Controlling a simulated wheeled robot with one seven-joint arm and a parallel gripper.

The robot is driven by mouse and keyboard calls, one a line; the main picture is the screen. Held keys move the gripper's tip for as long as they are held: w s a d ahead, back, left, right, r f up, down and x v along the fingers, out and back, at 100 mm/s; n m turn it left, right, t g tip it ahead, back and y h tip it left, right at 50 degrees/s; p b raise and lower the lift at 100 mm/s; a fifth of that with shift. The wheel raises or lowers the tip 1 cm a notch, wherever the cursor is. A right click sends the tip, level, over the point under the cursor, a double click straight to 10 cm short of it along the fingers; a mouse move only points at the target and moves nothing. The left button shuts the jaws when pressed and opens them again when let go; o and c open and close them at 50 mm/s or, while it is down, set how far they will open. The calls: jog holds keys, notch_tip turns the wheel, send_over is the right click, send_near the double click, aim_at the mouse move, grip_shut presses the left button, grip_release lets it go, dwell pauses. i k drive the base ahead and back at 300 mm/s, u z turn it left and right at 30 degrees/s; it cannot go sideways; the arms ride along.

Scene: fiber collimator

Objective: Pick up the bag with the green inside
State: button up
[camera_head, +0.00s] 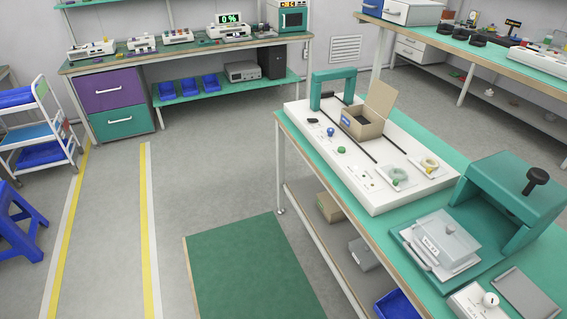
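A small clear or white packet with a pale green coil (397,176) lies on the right part of the white station board (385,200). It looks like the bag with the green inside, though it is small in the view. A similar packet with a yellow coil (429,163) lies just right of and behind it. My gripper is not in view, and nothing is touching either packet.
An open cardboard box (362,130) stands on the board behind the packets, near a teal arch (334,88). A teal press (510,195) and a grey block (440,240) stand to the right.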

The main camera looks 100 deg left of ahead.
aim_at(391, 172)
jog(key=u, duration=3.05)
jog(key=i, duration=1.65)
